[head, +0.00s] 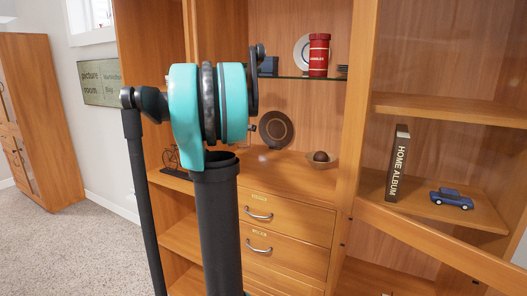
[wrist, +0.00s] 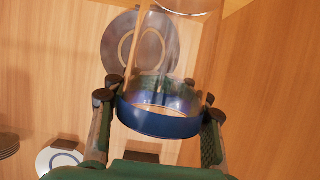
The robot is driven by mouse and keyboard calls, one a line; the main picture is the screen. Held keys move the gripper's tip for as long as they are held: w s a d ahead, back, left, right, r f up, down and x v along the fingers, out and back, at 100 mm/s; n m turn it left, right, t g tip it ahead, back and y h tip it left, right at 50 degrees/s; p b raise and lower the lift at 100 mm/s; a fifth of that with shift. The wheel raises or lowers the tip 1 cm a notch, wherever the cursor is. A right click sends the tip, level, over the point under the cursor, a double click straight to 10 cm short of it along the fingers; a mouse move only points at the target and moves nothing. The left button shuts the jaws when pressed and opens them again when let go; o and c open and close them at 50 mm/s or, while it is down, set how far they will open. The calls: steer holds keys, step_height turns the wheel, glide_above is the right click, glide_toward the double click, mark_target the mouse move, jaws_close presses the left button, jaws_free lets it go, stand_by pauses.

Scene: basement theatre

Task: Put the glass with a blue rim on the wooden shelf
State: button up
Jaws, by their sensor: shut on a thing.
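In the wrist view, my gripper (wrist: 160,108) is shut on a clear glass with a blue rim (wrist: 158,124). The fingers press on both sides of the blue band, and the clear part extends toward the top of the picture. In the head view my arm hides the gripper and most or all of the glass. The wooden cabinet has a wooden shelf (head: 285,174) at its middle, behind my arm, with a dark round plate (head: 276,130) and a bowl (head: 321,160) on it. Another wooden shelf (head: 445,110) at the upper right is bare.
A glass shelf (head: 290,77) above holds a red canister (head: 319,55) and a white plate (head: 301,52). A lower right shelf holds a book (head: 398,163) and a blue toy car (head: 452,199). A small bicycle figure (head: 171,158) stands at left. An open door (head: 440,246) extends at lower right.

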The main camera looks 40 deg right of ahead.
steer(key=shift+f, duration=3.45)
steer(key=o, duration=1.6)
steer(key=v, duration=1.2)
steer(key=shift+r, duration=0.1)
